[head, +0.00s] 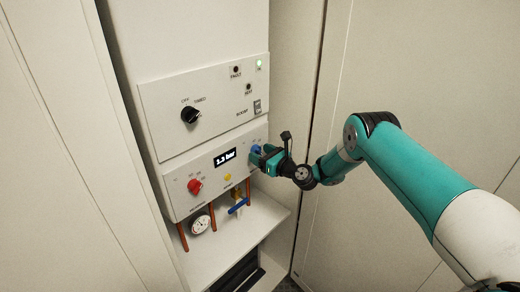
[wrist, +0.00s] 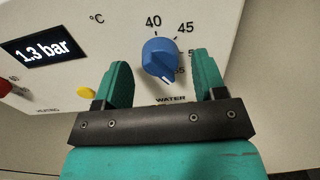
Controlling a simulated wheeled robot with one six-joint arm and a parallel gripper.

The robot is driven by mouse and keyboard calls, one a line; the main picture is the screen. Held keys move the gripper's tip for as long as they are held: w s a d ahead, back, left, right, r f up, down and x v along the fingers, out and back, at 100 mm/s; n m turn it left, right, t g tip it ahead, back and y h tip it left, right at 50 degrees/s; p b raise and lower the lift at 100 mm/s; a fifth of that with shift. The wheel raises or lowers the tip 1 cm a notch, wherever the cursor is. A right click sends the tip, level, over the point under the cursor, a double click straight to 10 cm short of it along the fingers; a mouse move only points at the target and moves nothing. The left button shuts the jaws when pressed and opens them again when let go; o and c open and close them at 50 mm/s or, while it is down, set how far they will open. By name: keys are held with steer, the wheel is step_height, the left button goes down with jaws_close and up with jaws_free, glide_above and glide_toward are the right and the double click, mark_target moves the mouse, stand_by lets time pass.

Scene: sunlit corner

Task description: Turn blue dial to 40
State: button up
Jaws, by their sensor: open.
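The blue dial (wrist: 160,56) is on the white lower panel, between the two green fingers of my gripper (wrist: 163,68) in the wrist view. A pale line shows at its lower edge, pointing down and away from the 40 at its top. 45 stands at its upper right; the lower numbers are partly hidden by the right finger. My gripper is open, one finger on each side of the dial, with gaps visible. In the head view, the dial (head: 256,149) is partly hidden by my gripper (head: 262,158).
The display (head: 225,157) reads 1.3 bar. A red dial (head: 194,186) and a yellow button (head: 227,177) are left of my gripper. A blue-handled valve (head: 238,206) and a gauge (head: 200,224) are below. A black knob (head: 190,115) is on the upper panel.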

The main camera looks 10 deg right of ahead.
steer(key=shift+w+a, duration=0.25)
steer(key=shift+w, duration=0.1)
steer(key=c, duration=0.9)
